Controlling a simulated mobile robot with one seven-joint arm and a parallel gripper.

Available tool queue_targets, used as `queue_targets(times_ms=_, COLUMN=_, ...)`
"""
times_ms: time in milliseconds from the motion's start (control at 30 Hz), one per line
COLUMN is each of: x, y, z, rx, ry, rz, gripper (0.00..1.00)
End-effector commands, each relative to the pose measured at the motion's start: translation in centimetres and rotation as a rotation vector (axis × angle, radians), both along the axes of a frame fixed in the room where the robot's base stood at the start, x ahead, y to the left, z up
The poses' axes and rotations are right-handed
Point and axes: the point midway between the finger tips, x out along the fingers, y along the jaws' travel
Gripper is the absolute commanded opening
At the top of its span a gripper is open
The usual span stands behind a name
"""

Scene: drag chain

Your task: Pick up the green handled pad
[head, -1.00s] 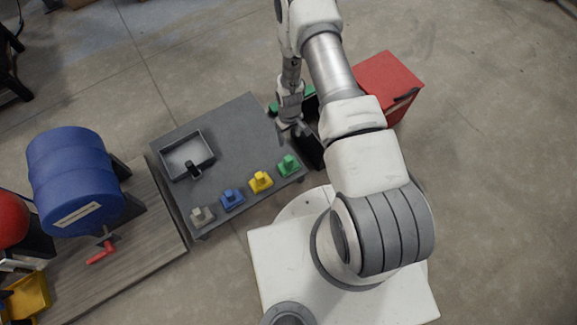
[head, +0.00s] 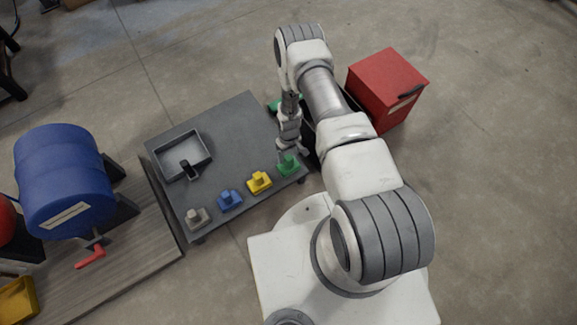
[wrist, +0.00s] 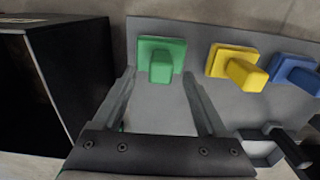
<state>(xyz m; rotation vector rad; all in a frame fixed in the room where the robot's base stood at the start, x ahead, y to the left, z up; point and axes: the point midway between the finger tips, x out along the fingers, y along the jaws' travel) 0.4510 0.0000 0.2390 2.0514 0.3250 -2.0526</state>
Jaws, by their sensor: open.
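The green handled pad (head: 288,168) sits at the near right corner of the grey table, at the right end of a row of pads. My gripper (head: 291,149) is open and empty just above and behind it. In the wrist view the green pad (wrist: 162,57) shows whole, with its upright handle, near the tips of my spread fingers (wrist: 158,82). The pad lies between the finger lines, a little past the tips. I see no contact; the exact height gap is hard to tell.
Yellow (head: 259,182), blue (head: 229,200) and grey (head: 196,217) pads stand left of it. A grey tray (head: 205,143) lies farther back on the table (head: 235,125). A black box (wrist: 70,62) stands close at the right edge, with a red box (head: 388,88) beyond.

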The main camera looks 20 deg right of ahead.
Motion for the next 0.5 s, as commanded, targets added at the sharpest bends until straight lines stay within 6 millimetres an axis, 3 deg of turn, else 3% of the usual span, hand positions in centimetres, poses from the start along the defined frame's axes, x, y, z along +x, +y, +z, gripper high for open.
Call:
queue_targets(times_ms=33, x=-0.1, y=0.1, z=-1.3, rx=0.0, ry=0.0, rz=0.0, gripper=0.75)
queue_targets(times_ms=133, x=-0.1, y=0.1, z=-2.8, rx=0.0, ry=0.0, rz=-0.001, gripper=0.75)
queue_targets(times_ms=400, x=0.0, y=0.1, z=-3.0, rx=0.0, ry=-0.001, rz=0.0, gripper=0.75)
queue_targets(times_ms=500, x=0.0, y=0.1, z=-3.0, rx=0.0, ry=-0.001, rz=0.0, gripper=0.59)
